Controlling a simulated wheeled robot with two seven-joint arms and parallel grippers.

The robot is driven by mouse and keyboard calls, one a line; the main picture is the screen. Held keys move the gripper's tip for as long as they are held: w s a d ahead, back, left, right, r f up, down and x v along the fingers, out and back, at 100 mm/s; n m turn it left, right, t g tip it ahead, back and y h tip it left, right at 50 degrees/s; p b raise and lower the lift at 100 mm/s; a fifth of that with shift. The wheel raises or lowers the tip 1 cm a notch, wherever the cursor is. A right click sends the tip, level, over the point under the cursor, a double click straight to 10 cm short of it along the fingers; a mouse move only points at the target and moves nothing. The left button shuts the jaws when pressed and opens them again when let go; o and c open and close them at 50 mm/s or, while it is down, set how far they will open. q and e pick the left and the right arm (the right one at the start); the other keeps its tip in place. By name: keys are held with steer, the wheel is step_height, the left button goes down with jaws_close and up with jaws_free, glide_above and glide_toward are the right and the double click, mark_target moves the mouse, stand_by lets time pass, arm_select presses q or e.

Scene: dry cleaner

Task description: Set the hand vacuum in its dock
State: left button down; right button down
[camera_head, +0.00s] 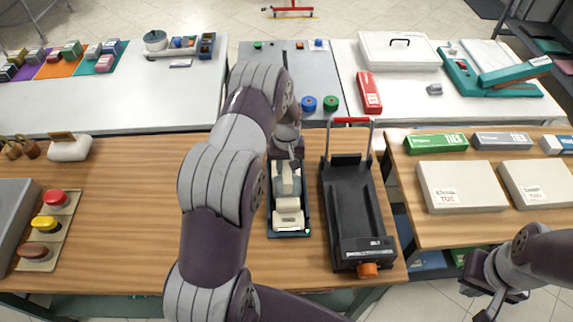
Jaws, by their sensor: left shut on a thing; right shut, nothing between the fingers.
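The hand vacuum (288,204) is cream and grey and lies lengthwise over a narrow dark blue tray-like dock (290,234) on the wooden counter. The dock's rim shows around its near end and sides. I cannot tell whether the vacuum rests on the dock's floor or is held just above it. My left gripper (290,162) is shut on the vacuum's far end; my arm hides part of the area to the left. My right gripper (489,301) is shut and empty, low at the right, off the counter's front edge.
A black cart-like stand (352,205) with a red-topped handle and orange knob stands close right of the dock. Red, yellow and brown buttons (50,224) sit at the left. White boxes (461,186) lie on the right counter. Bare counter (130,210) lies left of my arm.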

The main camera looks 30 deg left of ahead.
arm_select(q)
steer(key=c, duration=0.7)
jaws_free()
steer(key=shift+r, duration=0.1)
steer(key=shift+r, duration=0.25)
step_height(320, 180, up, 12)
steer(key=b, duration=0.3)
steer(key=shift+r, duration=0.1)
